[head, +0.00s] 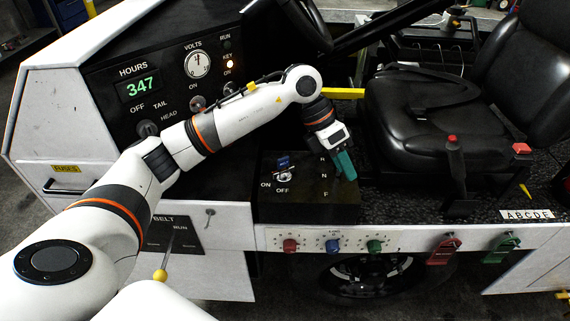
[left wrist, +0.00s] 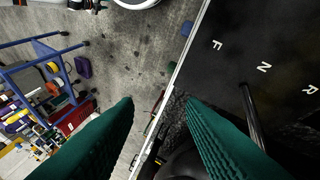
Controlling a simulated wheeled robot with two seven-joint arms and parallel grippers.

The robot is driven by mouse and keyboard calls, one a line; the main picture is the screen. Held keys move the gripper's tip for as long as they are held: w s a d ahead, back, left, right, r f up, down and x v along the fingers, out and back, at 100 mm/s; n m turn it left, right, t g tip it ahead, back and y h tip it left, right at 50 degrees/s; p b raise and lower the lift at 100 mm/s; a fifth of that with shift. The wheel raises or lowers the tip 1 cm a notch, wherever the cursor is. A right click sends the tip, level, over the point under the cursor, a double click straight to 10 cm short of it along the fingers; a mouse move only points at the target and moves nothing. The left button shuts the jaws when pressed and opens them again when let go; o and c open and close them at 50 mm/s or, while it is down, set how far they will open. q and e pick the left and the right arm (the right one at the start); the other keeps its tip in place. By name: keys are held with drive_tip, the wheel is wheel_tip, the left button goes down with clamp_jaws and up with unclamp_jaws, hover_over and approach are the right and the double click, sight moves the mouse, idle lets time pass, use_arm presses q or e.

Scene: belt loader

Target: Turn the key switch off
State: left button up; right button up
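The key switch (head: 283,175) is on the black console box beside the seat, with a blue key tag (head: 286,161) at it and ON and OFF printed to its left and below. Which mark the key points to is too small to tell. The lamp by the KEY ON label (head: 229,64) glows orange. My left gripper (head: 345,165) is over the right end of the box, by the R, N, F letters, to the right of the key and apart from it. In the left wrist view its green fingers (left wrist: 160,101) are spread with nothing between them. My right gripper is not in view.
A dark lever rod (left wrist: 251,115) stands by the F, N, R letters in the left wrist view. The black seat (head: 420,115) and a red-topped lever (head: 454,160) are to the right. Coloured knobs (head: 333,245) line the white panel below. The steering wheel (head: 380,30) is behind.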

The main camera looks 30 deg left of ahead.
sight(285, 157)
use_arm(q)
drive_tip(key=a+r+y, duration=0.1)
drive_tip(key=a+y, duration=0.1)
drive_tip(key=a, duration=0.2)
drive_tip(key=a+r+n+y, duration=0.1)
drive_tip(key=a+y, duration=0.1)
drive_tip(key=a, duration=0.3)
drive_tip(key=a+r+y, duration=0.1)
drive_tip(key=a+y, duration=0.1)
drive_tip(key=a, duration=0.3)
drive_tip(key=shift+w+a+r+n+g, duration=0.2)
drive_tip(key=shift+r+n+g, duration=0.1)
drive_tip(key=shift+n+g, duration=0.1)
drive_tip(key=shift+s+a+f, duration=0.1)
drive_tip(key=shift+a+f, duration=0.1)
wheel_tip(285, 157, down, 11)
drive_tip(key=shift+d+f+p, duration=0.1)
drive_tip(key=shift+f+p, duration=0.1)
drive_tip(key=shift+p, duration=0.55)
clamp_jaws()
